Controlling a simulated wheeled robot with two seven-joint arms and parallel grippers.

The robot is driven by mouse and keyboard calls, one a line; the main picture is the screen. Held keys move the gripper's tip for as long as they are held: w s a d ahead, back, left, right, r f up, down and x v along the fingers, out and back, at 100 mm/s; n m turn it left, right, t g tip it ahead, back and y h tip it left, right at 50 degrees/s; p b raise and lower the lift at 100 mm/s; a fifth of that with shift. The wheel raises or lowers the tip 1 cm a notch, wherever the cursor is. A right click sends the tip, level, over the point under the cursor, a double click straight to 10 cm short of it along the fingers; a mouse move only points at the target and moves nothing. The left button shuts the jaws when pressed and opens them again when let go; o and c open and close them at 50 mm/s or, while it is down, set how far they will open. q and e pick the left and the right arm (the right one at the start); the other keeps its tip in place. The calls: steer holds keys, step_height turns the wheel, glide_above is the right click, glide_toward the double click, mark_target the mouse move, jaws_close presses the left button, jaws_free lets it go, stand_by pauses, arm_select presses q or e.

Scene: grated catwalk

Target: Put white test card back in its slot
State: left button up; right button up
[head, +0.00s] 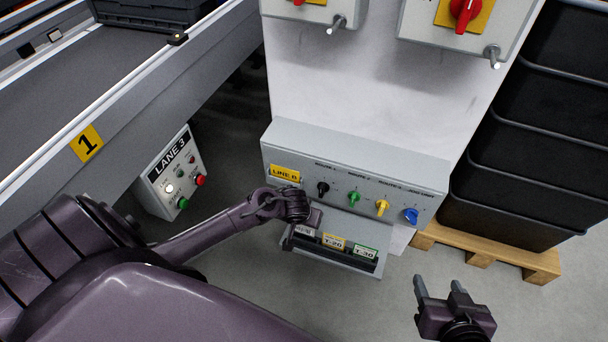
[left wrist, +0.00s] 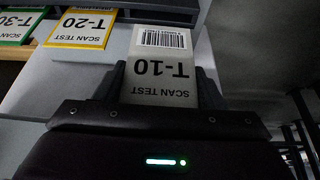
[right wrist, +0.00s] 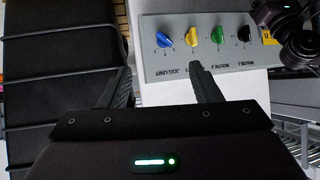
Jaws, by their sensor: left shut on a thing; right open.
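The white test card (left wrist: 160,68), marked T-10 with a barcode, is between the fingers of my left gripper (left wrist: 165,88), which is shut on it. In the head view, my left gripper (head: 292,228) is at the left end of the card rack (head: 360,264), under the control panel, and hides most of the card. The card's barcode end lies at the rack; I cannot tell how far it is in the slot. The yellow T-20 card (head: 333,242) and green T-30 card (head: 365,251) stand to its right. My right gripper (head: 440,287) is open and empty, right of the rack.
The panel (head: 400,172) above the rack carries black, green, yellow and blue knobs. Black crates (head: 525,165) on a wooden pallet (head: 490,255) stand at the right. A conveyor (head: 120,90) and LANE 3 box (head: 172,175) are at the left.

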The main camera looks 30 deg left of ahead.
mark_target(303, 228)
arm_select(q)
steer(key=shift+f+b, duration=0.5)
steer(key=shift+b, duration=0.05)
arm_select(e)
steer(key=w+r+t+y, duration=0.1)
steer(key=w+r+t, duration=0.2)
steer(key=r, duration=0.3)
steer(key=shift+w+a+r+t+y, duration=0.2)
steer(key=shift+a+r+t+y, duration=0.1)
steer(key=shift+a+r, duration=0.15)
arm_select(q)
steer(key=shift+p, duration=0.8)
arm_select(e)
steer(key=shift+r, duration=0.7)
arm_select(q)
steer(key=shift+f, duration=0.1)
steer(key=shift+f+b, duration=1.4)
steer(key=shift+f, duration=0.95)
arm_select(e)
steer(key=shift+f, duration=1.4)
arm_select(q)
steer(key=o, duration=1.3)
